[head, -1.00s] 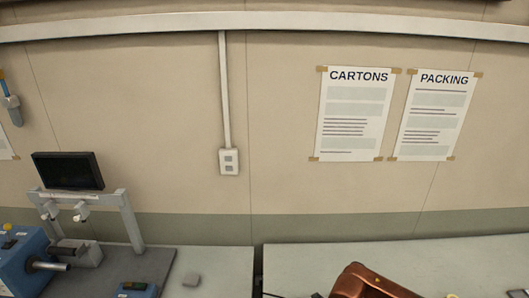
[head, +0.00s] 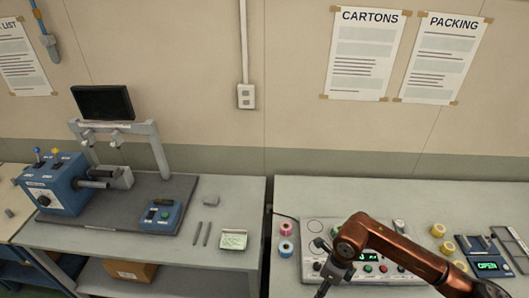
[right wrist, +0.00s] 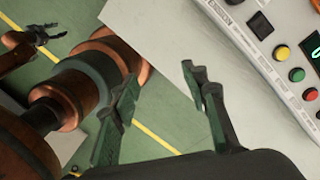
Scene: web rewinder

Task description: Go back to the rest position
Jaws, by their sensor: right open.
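My right arm reaches in from the right in the head view, over the front of the right table. Its dark right gripper (head: 332,270) hangs down at the lower edge, with the tips hard to make out. In the right wrist view, the two fingers of this gripper (right wrist: 160,85) are spread apart with nothing between them, over the table edge and green floor. A second, small dark gripper (right wrist: 40,36) shows at the top left of that view, apparently my left one; its jaw state is unclear. My left arm is not in the head view.
A control box (head: 312,236) with coloured buttons stands close by my right gripper, partly behind my arm. Tape rolls (head: 438,230) and a scale (head: 488,266) lie to the right. The rewinder (head: 50,190) stands on the left table (head: 232,196); a gap separates the tables.

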